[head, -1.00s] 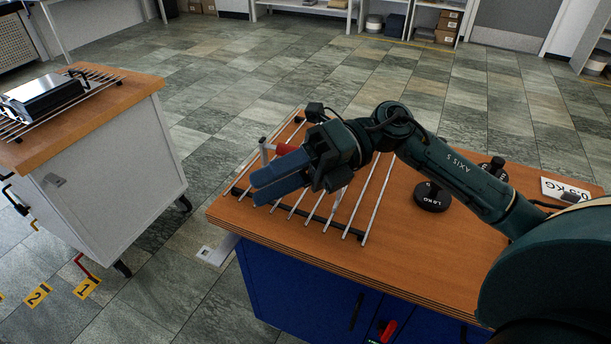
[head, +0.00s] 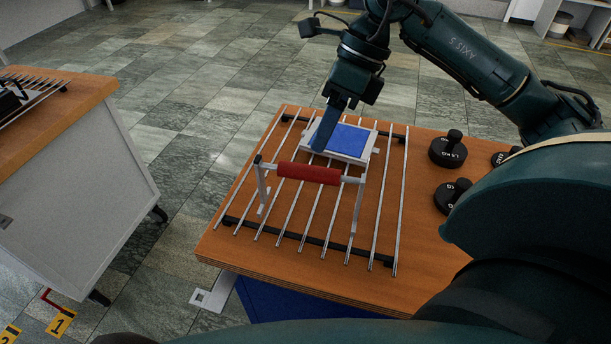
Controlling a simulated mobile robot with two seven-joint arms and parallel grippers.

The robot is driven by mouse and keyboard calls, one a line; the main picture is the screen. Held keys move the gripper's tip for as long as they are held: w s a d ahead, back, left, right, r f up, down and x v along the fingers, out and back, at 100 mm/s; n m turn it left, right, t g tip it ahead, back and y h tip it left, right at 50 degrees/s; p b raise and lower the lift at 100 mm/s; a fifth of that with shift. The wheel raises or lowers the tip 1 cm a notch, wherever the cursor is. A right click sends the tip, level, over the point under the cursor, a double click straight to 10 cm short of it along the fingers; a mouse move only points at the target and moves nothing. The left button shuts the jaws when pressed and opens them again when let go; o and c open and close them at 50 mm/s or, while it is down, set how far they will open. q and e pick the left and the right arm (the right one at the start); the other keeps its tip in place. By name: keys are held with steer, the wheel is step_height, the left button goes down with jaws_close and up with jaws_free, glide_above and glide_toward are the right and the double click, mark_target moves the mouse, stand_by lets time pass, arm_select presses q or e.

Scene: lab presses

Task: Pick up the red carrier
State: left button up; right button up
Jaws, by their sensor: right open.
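The red carrier has a red cylindrical handle (head: 309,174) held between grey metal uprights. It stands on a rack of parallel metal rods (head: 290,222) on the wooden bench top. Just behind the handle is a light plate with a blue square (head: 347,140); I cannot tell if it belongs to the carrier. My right gripper (head: 321,146) points down behind the handle, beside the blue square. Its blue fingers overlap in this view, and it is open and off the red handle. Whether it touches the plate is unclear. My left gripper is out of view.
Another wooden-topped cabinet (head: 95,95) with a rod rack stands at the left. Tiled floor lies between the two benches.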

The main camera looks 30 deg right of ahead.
mark_target(312, 166)
steer(key=x, duration=0.4)
steer(key=shift+d+x, duration=0.15)
steer(key=shift+x, duration=1.2)
steer(key=shift+d+x, duration=0.15)
steer(key=shift+x, duration=1.15)
steer(key=shift+s+f, duration=0.1)
steer(key=shift+f, duration=0.05)
jaws_close()
